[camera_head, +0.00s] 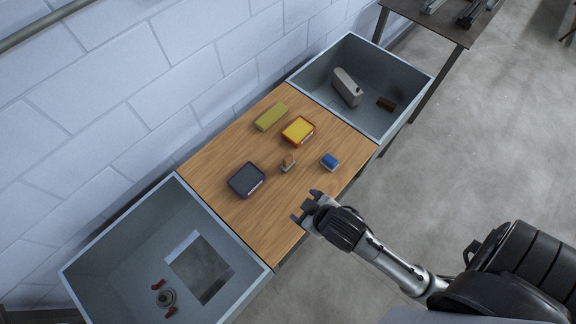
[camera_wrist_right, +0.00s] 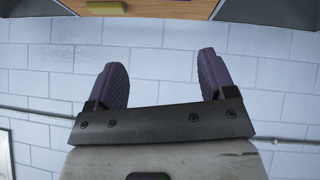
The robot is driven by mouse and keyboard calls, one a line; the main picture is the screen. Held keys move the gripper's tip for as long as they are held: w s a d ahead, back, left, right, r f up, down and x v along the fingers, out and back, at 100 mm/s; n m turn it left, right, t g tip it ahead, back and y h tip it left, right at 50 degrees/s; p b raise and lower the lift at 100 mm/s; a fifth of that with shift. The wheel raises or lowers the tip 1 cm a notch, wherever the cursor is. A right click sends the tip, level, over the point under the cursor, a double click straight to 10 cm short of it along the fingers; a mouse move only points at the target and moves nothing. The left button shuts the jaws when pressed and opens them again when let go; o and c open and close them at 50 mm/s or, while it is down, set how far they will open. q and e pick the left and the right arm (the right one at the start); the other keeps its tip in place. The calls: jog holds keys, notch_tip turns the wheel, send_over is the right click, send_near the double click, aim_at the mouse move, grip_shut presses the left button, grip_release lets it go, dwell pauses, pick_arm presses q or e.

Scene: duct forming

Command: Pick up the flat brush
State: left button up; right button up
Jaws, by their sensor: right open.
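I cannot tell for sure which thing is the flat brush. A small tan and grey item (camera_head: 288,162) near the middle of the wooden table could be it; it is too small to make out. A brown block (camera_head: 386,103) in the far bin is also unclear. My right gripper (camera_head: 307,206) is open and empty over the table's near right edge, apart from the small item. In the right wrist view its two purple fingers (camera_wrist_right: 163,62) are spread with nothing between them. My left gripper is not in view.
The table (camera_head: 222,208) also carries a dark purple box (camera_head: 246,180), a yellow-red box (camera_head: 298,131), a green block (camera_head: 271,116) and a blue item (camera_head: 329,162). Grey bins stand at both ends; the far one (camera_head: 326,59) holds a grey container (camera_head: 347,87). A block wall runs behind.

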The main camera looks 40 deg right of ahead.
jog(key=w+a+r+n+t+y+b, duration=0.3)
jog(key=w+a+n+t+b, duration=0.15)
jog(key=w, duration=0.35)
jog(key=w+a+r+n+t+y+b, duration=0.35)
jog(key=w+t, duration=0.25)
jog(key=w, duration=0.2)
jog(key=w+a+r+n+g+y+b, duration=0.1)
jog(key=a+n+g+y+b, duration=0.25)
jog(key=a+n+y, duration=0.45)
jog(key=n+g+h+b, duration=1.4)
jog(key=n+g+b, duration=0.15)
jog(key=n, duration=0.25)
send_over(288, 157)
notch_tip(288, 157, down, 20)
notch_tip(288, 157, down, 6)
jog(key=shift+w+f, duration=0.1)
jog(key=shift+f, duration=0.1)
jog(key=shift+f+b, duration=0.35)
jog(key=shift+f, duration=2.2)
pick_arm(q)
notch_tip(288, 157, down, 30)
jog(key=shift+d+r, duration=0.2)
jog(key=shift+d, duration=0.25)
pick_arm(e)
jog(key=shift+f, duration=0.75)
